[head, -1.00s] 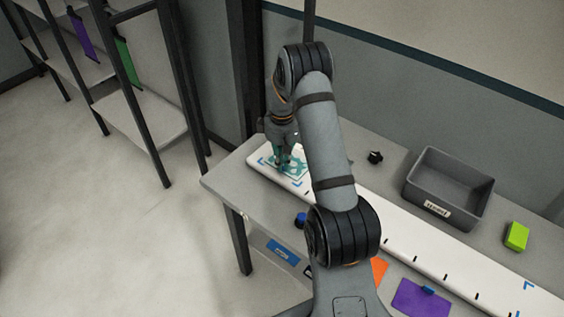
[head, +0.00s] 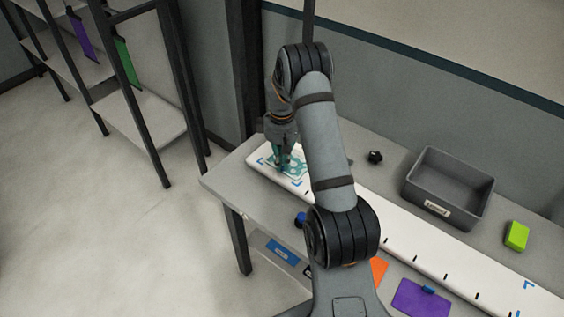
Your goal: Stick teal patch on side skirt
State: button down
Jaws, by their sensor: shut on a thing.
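The side skirt (head: 430,262) is a long white panel lying along the table, with dark tick marks and blue corner marks. The teal patch (head: 296,170) lies at or just over the skirt's far left end, between blue corner marks; I cannot tell whether it touches flat. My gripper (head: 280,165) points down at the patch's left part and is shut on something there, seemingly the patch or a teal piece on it. The fingertips are small and partly blurred, and my arm hides the skirt's middle.
A grey bin (head: 448,190) with a label, a lime-green block (head: 516,236) and a small black knob (head: 375,157) stand behind the skirt. A purple patch (head: 420,298), an orange patch (head: 379,270) and a blue cylinder (head: 300,219) are in front. A dark rack (head: 140,120) stands left.

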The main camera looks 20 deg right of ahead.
jog(key=c, duration=1.8)
grip_release()
notch_tip(320, 180, up, 12)
